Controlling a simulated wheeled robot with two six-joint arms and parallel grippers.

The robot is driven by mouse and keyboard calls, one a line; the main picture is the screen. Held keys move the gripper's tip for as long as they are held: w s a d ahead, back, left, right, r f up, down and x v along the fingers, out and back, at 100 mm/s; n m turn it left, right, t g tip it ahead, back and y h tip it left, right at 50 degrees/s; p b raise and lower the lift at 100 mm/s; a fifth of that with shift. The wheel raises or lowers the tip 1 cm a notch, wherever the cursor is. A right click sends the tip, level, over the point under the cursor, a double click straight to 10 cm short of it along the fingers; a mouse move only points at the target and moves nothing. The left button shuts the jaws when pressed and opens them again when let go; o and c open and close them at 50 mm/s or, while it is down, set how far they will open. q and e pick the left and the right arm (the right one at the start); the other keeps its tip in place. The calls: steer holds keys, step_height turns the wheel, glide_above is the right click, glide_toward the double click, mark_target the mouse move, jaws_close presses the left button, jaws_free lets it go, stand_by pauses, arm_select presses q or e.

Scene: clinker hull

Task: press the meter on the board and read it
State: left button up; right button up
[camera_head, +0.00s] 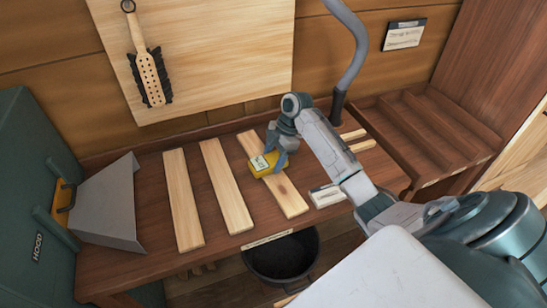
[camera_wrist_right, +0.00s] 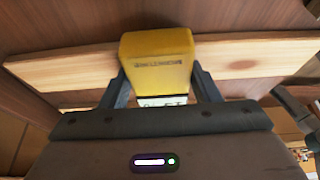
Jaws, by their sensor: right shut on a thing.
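The meter (camera_head: 262,165) is a small yellow box with a pale display face. In the head view it is at the third light board (camera_head: 287,193) from the left on the bench. My right gripper (camera_head: 278,158) is shut on it. In the right wrist view the yellow meter (camera_wrist_right: 157,65) sits between the two dark fingers, with the board (camera_wrist_right: 60,70) behind it. Part of a display with dark characters shows at its lower edge, too cut off to read. I cannot tell whether the meter touches the board. My left gripper is not in view.
Several boards, including the leftmost one (camera_head: 183,200), lie on the brown bench (camera_head: 140,262). A white label card (camera_head: 327,196) lies right of the meter. A black bucket (camera_head: 283,257) stands below the front edge. A grey hood (camera_head: 108,203) is at left, and a grey pipe (camera_head: 352,55) rises behind my arm.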

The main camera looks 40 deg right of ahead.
steer(key=shift+s+f, duration=0.1)
steer(key=shift+f, duration=0.05)
step_height(320, 180, up, 8)
steer(key=p, duration=0.7)
stand_by(0.5)
